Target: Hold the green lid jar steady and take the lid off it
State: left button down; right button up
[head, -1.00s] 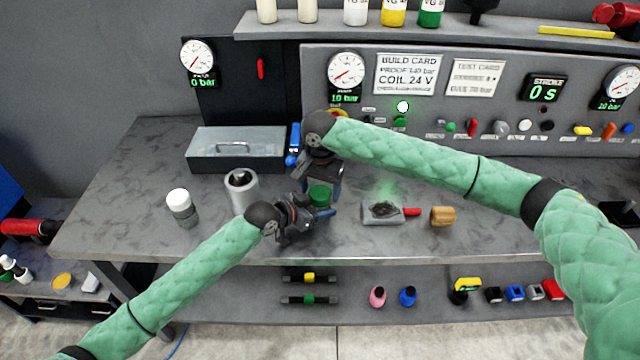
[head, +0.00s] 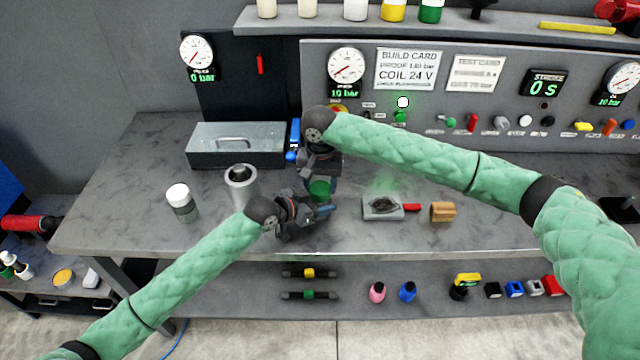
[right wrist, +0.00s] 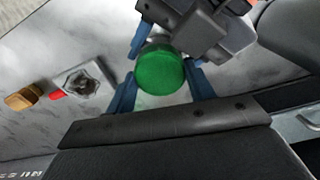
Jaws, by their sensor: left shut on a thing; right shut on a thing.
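The green lid (head: 319,190) shows between my two grippers on the bench, and it fills the middle of the right wrist view (right wrist: 160,72). The jar body under it is mostly hidden by the grippers. My left gripper (head: 318,213) comes in low from the left and is shut on the jar; its dark body also shows at the top of the right wrist view. My right gripper (head: 322,183) reaches down from above and behind. Its blue fingers (right wrist: 161,88) are shut on the lid, one on each side. Whether the lid is lifted from the jar I cannot tell.
A grey cylinder (head: 241,188) and a white-capped jar (head: 181,202) stand to the left. A grey toolbox (head: 237,150) is behind. A small grey block (head: 382,209) with a red handle and a wooden piece (head: 442,212) lie to the right. The bench front is clear.

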dwell(0.3)
jog(key=o, duration=1.1)
jog(key=shift+c, duration=0.2)
jog(key=shift+r, duration=2.25)
jog(key=shift+c, duration=0.2)
jog(key=shift+r+m, duration=1.3)
jog(key=shift+r, duration=0.35)
jog(key=shift+f, duration=3.9)
